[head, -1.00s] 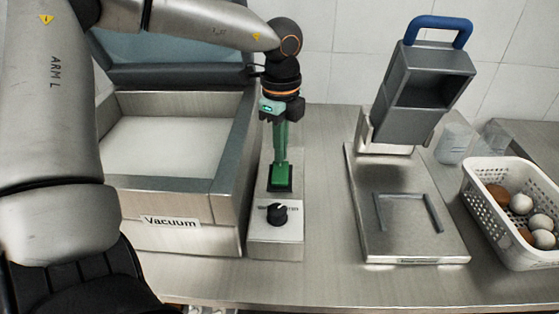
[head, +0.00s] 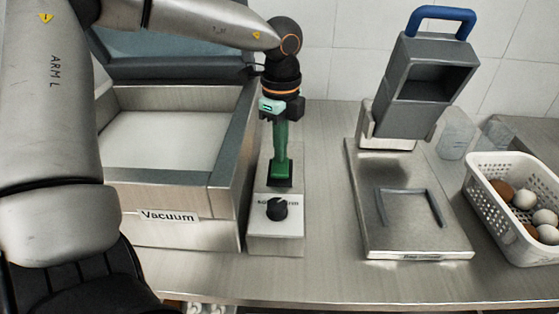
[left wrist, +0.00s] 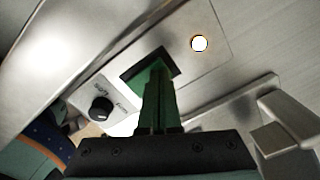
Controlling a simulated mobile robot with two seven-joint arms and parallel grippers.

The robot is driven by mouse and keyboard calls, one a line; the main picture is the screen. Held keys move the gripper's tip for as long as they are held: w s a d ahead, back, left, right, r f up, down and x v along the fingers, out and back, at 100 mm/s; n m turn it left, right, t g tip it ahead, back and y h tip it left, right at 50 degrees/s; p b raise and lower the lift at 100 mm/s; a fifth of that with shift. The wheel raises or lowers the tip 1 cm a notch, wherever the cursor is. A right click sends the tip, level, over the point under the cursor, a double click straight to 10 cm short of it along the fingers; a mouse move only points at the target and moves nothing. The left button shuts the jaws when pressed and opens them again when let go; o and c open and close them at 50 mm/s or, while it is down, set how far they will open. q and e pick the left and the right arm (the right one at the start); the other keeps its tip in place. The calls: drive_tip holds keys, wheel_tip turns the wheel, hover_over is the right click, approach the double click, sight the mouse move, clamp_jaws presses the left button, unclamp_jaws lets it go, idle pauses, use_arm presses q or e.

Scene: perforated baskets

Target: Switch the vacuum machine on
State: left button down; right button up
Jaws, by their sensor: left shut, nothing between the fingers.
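The vacuum machine (head: 170,230) is a steel box with its lid raised, at the left in the head view. Its narrow control panel (head: 290,226) has a black knob (head: 277,209) and a dark square switch (head: 282,182) behind it. My left gripper (head: 281,174) points down with its green fingers shut and empty, their tips at the square switch. In the left wrist view, the fingers (left wrist: 157,72) overlap the dark square switch (left wrist: 131,76), and contact is hard to judge. A round light (left wrist: 199,43) glows beside the switch. My right gripper is out of view.
A grey press-like device (head: 425,85) with a blue handle and a steel base stands to the right. A white perforated basket (head: 492,205) of eggs and a clear cup (head: 456,135) are further right. The counter before the panel is clear.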

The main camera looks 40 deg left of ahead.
use_arm(q)
wheel_tip(320, 180, up, 7)
drive_tip(key=p, duration=0.3)
drive_tip(key=shift+p, duration=0.3)
idle(0.3)
idle(0.5)
